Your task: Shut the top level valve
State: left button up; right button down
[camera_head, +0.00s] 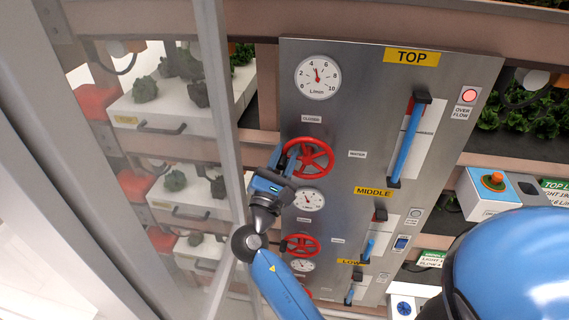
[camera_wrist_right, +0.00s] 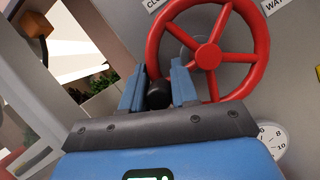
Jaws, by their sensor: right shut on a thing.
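The top level valve is a red spoked handwheel (camera_head: 322,155) on the grey panel, below the top gauge (camera_head: 317,77) and between the "CLOSED" and "WATER" labels. The gauge needle points near the middle of its scale. My right gripper (camera_head: 284,160) is at the wheel's left side. In the right wrist view, the gripper (camera_wrist_right: 157,85) has its blue fingers on either side of a black knob at the lower left of the red wheel (camera_wrist_right: 208,55), and it is shut on this knob. The fingers hide part of the knob. My left gripper is not in view.
Blue level tubes (camera_head: 407,142) stand right of the wheels. The middle (camera_head: 300,246) and low valves sit below. A red overflow lamp (camera_head: 469,96) is lit. A pale upright post (camera_head: 222,100) stands left of the panel. Lettuce trays (camera_head: 165,125) are at left.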

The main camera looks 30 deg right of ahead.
aim_at(312, 143)
jog(key=m, duration=0.1)
jog(key=r+m+g, duration=0.1)
jog(key=m, duration=0.1)
jog(key=m+g+h, duration=0.1)
jog(key=m, duration=0.1)
jog(key=shift+s+d+r, duration=0.1)
jog(key=shift+d+r, duration=0.05)
jog(key=shift+r, duration=0.2)
jog(key=m+g, duration=0.1)
jog(key=m, duration=0.1)
jog(key=r+m, duration=0.1)
jog(key=d+m+g, duration=0.1)
jog(key=m, duration=0.1)
jog(key=shift+s+r+m+g+p, duration=0.3)
jog(key=shift+s+r+p, duration=0.05)
jog(key=shift+s+r, duration=0.05)
jog(key=m, duration=0.1)
jog(key=d+m+y, duration=0.1)
jog(key=m, duration=0.1)
jog(key=s+r+m+g+p, duration=0.1)
jog(key=shift+d+y, duration=0.25)
jog(key=shift+y, duration=0.05)
jog(key=shift+s+d+r+m+g+y+p, duration=0.2)
jog(key=shift+s+d+m+y, duration=0.25)
jog(key=shift+m, duration=0.7)
jog(key=shift+s+d+f+m+g+y+p, duration=0.1)
jog(key=shift+s+d+m+y+p, duration=0.3)
jog(key=shift+m, duration=0.75)
jog(key=shift+w, duration=0.1)
